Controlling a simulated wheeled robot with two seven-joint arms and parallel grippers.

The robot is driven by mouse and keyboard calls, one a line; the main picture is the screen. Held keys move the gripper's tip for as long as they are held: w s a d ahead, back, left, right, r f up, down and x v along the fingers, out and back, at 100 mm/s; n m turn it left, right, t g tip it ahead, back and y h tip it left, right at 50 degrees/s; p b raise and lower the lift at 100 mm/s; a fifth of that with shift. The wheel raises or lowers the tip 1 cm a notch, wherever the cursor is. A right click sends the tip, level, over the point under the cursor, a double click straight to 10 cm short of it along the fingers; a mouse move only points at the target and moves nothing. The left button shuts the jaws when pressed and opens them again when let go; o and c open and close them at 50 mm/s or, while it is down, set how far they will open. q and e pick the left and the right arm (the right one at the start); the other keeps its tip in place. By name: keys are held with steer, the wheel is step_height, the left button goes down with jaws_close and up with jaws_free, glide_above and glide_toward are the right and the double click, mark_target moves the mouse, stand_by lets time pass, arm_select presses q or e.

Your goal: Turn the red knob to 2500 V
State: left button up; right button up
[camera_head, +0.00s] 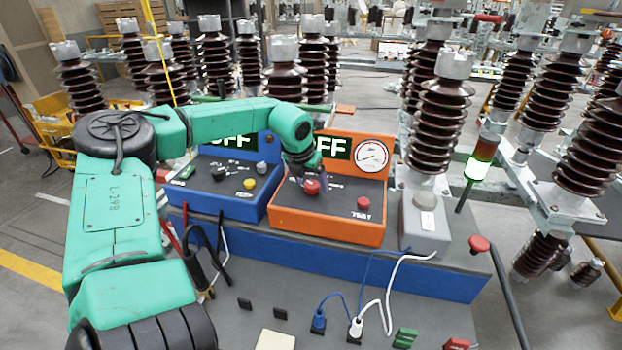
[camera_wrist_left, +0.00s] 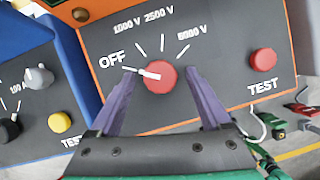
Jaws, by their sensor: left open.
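The red knob (camera_wrist_left: 160,77) sits on the dark panel of the orange box (camera_head: 325,228). In the left wrist view its white pointer is turned left toward OFF. Labels 1000 V, 2500 V and 5000 V are printed above it. My left gripper (camera_wrist_left: 160,92) is open, with one purple finger on each side of the knob; I cannot tell whether they touch it. In the head view the knob (camera_head: 311,187) shows just below my left gripper (camera_head: 306,176). The orange box's display (camera_head: 331,147) reads OFF, its left part hidden by my arm. My right gripper is not in view.
A red TEST button (camera_wrist_left: 262,61) is right of the knob. A blue box (camera_head: 228,204) with a yellow button (camera_head: 249,184) stands to the left. A grey box (camera_head: 424,236) stands to the right. Cables lie on the grey surface in front.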

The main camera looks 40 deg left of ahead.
arm_select(q)
steer(key=shift+c, duration=0.3)
steer(key=shift+f, duration=0.1)
jaws_close()
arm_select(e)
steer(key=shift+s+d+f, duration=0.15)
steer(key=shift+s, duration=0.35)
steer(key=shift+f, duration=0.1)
